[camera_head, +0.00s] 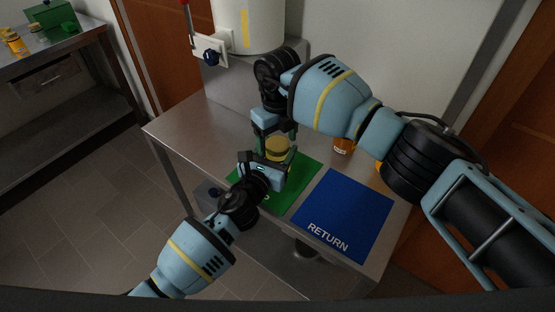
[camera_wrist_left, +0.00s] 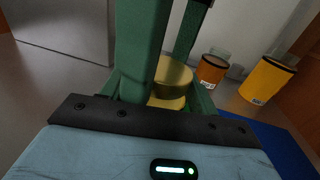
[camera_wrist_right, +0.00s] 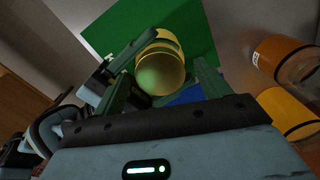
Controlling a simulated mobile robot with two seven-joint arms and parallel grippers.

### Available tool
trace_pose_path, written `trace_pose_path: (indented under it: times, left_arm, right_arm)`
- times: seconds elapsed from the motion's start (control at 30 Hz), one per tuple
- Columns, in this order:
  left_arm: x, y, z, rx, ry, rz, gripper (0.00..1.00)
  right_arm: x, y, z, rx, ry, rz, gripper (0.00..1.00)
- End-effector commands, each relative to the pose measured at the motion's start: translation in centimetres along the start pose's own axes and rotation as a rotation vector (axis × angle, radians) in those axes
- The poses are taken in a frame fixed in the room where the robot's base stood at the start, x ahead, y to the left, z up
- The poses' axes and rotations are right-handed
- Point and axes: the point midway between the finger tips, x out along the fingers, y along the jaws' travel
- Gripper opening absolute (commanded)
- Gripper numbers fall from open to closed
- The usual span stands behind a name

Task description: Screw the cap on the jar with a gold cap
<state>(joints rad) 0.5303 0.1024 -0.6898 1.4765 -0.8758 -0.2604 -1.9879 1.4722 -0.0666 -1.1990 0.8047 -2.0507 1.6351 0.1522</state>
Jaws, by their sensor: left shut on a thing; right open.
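The jar with a gold cap stands over the green mat (camera_head: 300,185). Its gold cap (camera_head: 278,142) is on top and faces up; I cannot tell how tightly it sits. The cap also shows in the left wrist view (camera_wrist_left: 173,76) and the right wrist view (camera_wrist_right: 160,74). My left gripper (camera_head: 270,162) is shut on the jar's yellowish body (camera_wrist_left: 166,103), low down. My right gripper (camera_head: 275,128) comes from above, open, with its fingers (camera_wrist_right: 163,90) on either side of the cap. Whether they touch it is hidden.
A blue RETURN mat (camera_head: 345,215) lies bare to the right. Two orange jars with dark bands, one nearer (camera_wrist_left: 268,78) and one farther (camera_wrist_left: 211,70), stand behind the mats. A white tank with a valve (camera_head: 211,57) is behind. The steel table's (camera_head: 180,130) left part is clear.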

Motion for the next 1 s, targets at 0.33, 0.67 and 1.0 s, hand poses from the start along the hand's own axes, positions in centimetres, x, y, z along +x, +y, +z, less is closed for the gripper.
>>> trace_pose_path:
  times: [0.33, 0.67, 1.0]
  left_arm:
    - [0.0, 0.0, -0.1, 0.000, 0.002, 0.000, 0.00]
    - [0.0, 0.0, -0.1, 0.000, 0.002, 0.000, 0.00]
    - [0.0, 0.0, -0.1, 0.000, 0.002, 0.000, 0.00]
  right_arm:
    - [-2.6, -0.1, 0.0, -0.001, -0.002, -0.002, 0.75]
    - [-4.5, 0.0, 0.0, 0.000, 0.001, 0.000, 0.75]
    - [-5.9, 0.0, 0.1, -0.108, -0.001, 0.000, 0.72]
